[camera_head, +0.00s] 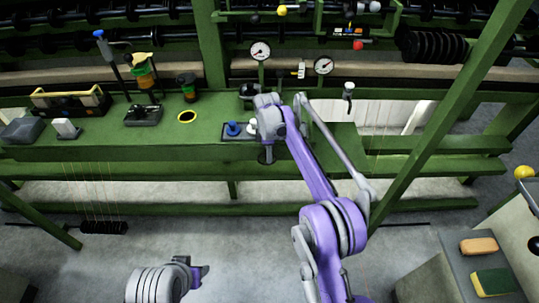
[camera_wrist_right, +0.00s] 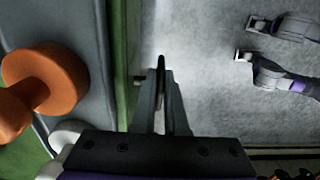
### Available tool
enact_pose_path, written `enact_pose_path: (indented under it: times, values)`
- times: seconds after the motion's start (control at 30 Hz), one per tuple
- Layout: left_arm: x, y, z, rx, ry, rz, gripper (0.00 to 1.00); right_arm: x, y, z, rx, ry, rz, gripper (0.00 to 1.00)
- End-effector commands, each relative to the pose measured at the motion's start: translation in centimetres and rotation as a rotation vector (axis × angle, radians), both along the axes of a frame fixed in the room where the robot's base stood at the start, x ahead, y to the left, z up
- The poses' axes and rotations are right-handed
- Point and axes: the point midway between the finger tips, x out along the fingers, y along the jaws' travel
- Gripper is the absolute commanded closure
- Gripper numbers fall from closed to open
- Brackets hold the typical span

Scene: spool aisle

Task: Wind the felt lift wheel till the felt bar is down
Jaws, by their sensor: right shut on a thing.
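My right arm reaches forward to the front edge of the green bench. Its gripper (camera_head: 267,157) points down there and mostly hides what it holds in the head view. In the right wrist view the gripper (camera_wrist_right: 162,82) is shut on a thin dark rim, the felt lift wheel (camera_wrist_right: 161,64), seen edge-on beside the green bench edge. A short stub lies between wheel and bench. I cannot pick out the felt bar with certainty. My left gripper (camera_head: 202,273) hangs low over the floor, away from the bench; its jaws are not clear.
Two dials (camera_head: 260,51) (camera_head: 323,65) stand behind. A green diagonal post (camera_head: 440,120) rises right of my right arm.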

Motion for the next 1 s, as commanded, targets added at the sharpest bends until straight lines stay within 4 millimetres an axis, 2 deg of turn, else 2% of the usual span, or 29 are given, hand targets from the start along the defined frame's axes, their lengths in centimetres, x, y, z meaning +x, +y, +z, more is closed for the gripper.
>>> enact_pose_path:
  times: [0.47, 1.0]
  values:
    - [0.1, 0.0, 3.1, 0.000, -0.010, 0.000, 0.50, 0.0, 0.9, 0.5, -0.318, -0.002, 0.003, 1.00]
    - [0.9, 0.0, 9.6, 0.000, -0.032, 0.000, 0.50, 0.1, 1.3, 0.6, -0.557, -0.003, 0.000, 1.00]
